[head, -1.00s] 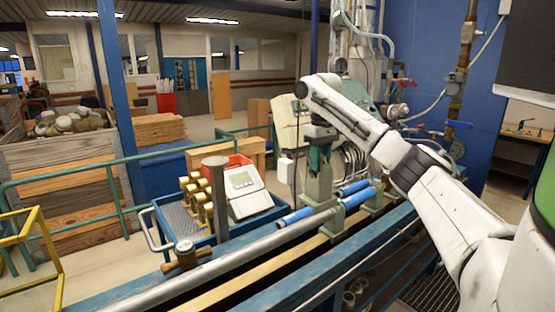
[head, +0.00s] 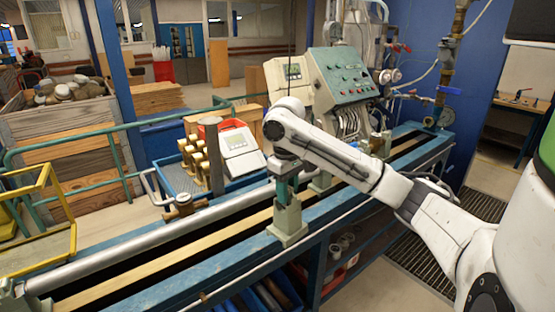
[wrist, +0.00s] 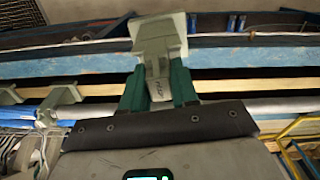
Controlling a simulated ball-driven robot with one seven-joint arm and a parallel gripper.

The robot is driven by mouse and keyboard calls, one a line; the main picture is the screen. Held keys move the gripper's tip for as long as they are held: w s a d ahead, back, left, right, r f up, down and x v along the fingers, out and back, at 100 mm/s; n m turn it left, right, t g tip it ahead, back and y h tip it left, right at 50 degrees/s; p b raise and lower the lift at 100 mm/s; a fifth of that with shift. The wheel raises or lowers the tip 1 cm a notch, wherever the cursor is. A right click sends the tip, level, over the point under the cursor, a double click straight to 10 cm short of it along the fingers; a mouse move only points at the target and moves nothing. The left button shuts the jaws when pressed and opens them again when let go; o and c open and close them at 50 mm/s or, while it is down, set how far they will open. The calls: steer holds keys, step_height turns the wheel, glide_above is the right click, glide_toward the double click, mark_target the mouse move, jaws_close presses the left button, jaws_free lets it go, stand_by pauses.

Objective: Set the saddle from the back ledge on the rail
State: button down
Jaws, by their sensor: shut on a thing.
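My gripper (head: 284,188) has green fingers and is shut on a pale grey-green saddle (head: 288,222), a post with a wide square foot. The saddle hangs roughly upright, foot down, over the blue front rail (head: 345,198) of the bench. I cannot tell whether its foot touches the rail. In the wrist view the green fingers (wrist: 158,90) clasp both sides of the saddle (wrist: 158,42), whose foot points away from the wrist. My arm hides part of the bench behind it.
A steel pipe (head: 130,256) runs along the bench beside a wooden strip (head: 150,272). A blue tray (head: 164,188) with brass fittings and a white meter box (head: 240,150) stands behind. A green control console (head: 345,88) stands farther back. The front rail is clear left of the saddle.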

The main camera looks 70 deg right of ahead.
steer(key=w+a+f+n, duration=0.1)
steer(key=w+a+f, duration=0.2)
steer(key=a+f, duration=0.6)
steer(key=w+a+f+n, duration=0.2)
steer(key=a+f, duration=0.7)
steer(key=a, duration=1.1)
steer(key=w+a+f+n, duration=0.2)
steer(key=w+a+f, duration=0.4)
steer(key=a, duration=0.8)
steer(key=shift+w+a+f, duration=0.2)
steer(key=shift+w+f, duration=0.05)
steer(key=shift+f, duration=1.25)
